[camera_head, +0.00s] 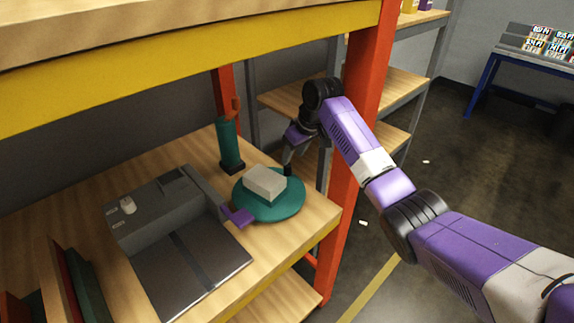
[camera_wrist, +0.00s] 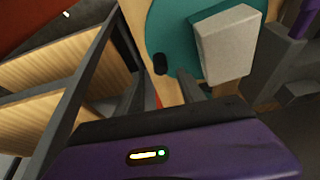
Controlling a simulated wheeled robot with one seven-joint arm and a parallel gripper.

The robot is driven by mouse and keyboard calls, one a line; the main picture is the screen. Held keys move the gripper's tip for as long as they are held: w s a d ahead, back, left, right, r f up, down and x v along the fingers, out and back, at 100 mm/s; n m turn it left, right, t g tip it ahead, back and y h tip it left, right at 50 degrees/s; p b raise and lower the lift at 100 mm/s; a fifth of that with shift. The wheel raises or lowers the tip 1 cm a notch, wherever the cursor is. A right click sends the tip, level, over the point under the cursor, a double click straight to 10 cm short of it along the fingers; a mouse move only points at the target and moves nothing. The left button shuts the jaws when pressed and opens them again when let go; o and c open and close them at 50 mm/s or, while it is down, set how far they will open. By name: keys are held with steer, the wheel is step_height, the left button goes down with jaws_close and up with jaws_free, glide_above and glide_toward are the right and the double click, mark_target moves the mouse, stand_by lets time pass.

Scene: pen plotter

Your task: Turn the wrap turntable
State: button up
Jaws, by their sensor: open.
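The wrap turntable (camera_head: 283,208) is a teal round disc on the wooden shelf, near its right front corner. A pale grey box (camera_head: 264,184) sits on it. In the wrist view the turntable (camera_wrist: 170,35) carries the pale box (camera_wrist: 228,44) and a short black peg (camera_wrist: 160,64) near its rim. My gripper (camera_head: 288,168) reaches down at the disc's far right edge. In the wrist view my gripper (camera_wrist: 162,88) is open and empty, its fingers close to the peg. I cannot tell whether they touch the peg or the disc.
A grey machine (camera_head: 160,210) with a dark bed stands left of the turntable, its purple part (camera_head: 238,216) close to the disc. A green upright cylinder (camera_head: 231,143) stands behind. An orange post (camera_head: 358,130) rises beside my arm. A yellow beam (camera_head: 200,75) spans above.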

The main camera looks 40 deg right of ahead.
mark_target(288, 166)
steer(key=x, duration=0.7)
steer(key=shift+w+f, duration=0.1)
steer(key=shift+w, duration=0.05)
steer(key=shift+c, duration=0.5)
jaws_close()
stand_by(0.8)
